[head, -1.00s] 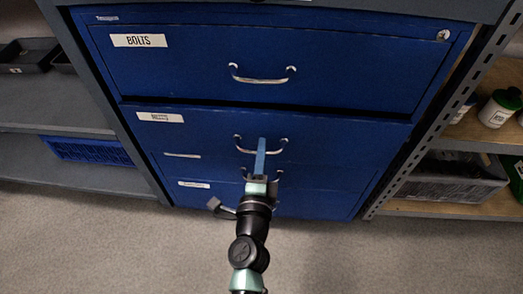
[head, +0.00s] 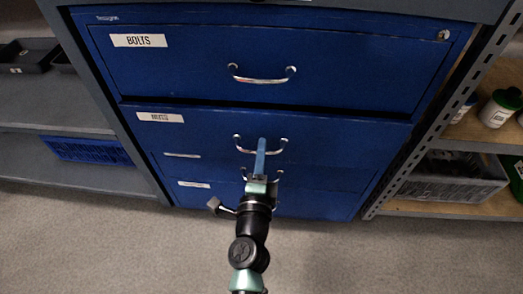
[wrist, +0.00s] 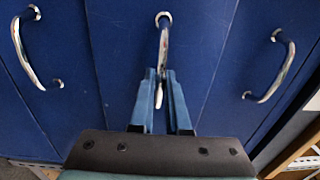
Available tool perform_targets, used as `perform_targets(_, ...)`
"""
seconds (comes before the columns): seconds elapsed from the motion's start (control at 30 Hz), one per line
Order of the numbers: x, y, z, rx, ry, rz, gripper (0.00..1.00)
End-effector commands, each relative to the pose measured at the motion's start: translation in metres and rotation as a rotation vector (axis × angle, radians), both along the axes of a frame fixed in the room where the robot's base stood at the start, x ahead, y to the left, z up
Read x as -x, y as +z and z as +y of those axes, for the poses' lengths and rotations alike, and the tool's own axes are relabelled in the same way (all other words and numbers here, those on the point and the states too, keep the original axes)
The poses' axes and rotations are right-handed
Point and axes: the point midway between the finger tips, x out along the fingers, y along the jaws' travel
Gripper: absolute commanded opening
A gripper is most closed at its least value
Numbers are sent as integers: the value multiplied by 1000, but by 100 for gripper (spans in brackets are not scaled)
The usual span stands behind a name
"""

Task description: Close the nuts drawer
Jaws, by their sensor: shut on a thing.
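The blue cabinet has a BOLTS drawer (head: 190,75) on top and the nuts drawer (head: 330,150) below it, with a small white label (head: 160,117) that is hard to read. The nuts drawer's front seems to stand slightly proud of the drawer above; how far is unclear. Its curved metal handle (head: 240,143) also shows in the wrist view (wrist: 164,45). My gripper (head: 261,145) is shut on this handle near its middle. In the wrist view, the fingers (wrist: 162,85) lie on both sides of the handle, which passes between them.
A lower drawer with its own label (head: 194,184) sits below, partly hidden by my arm. Grey shelves (head: 50,105) stand at left, and wooden shelves (head: 480,130) with a white bottle (head: 497,110) and a bin at right. The floor (head: 90,240) in front is clear.

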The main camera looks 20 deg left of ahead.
Motion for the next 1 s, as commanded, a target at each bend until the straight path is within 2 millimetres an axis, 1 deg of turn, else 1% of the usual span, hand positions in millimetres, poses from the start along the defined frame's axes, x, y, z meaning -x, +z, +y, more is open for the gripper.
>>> perform_targets(0.2, -2, 0, 1, 0, 1, 0, 0)
perform_targets(0.4, -24, 0, 7, 0, 0, -1, 0)
perform_targets(0.5, -30, 0, 9, 0, 0, 0, 0)
perform_targets(0.77, -31, 0, 9, 0, 1, 0, 0)
perform_targets(0.8, -31, 0, 9, 0, 1, -1, 16)
perform_targets(0.93, -31, 0, 9, 0, 1, -1, 39)
perform_targets(0.97, -31, 0, 9, 0, 1, -1, 44)
perform_targets(1.0, -31, 0, 9, 0, 1, 0, 44)
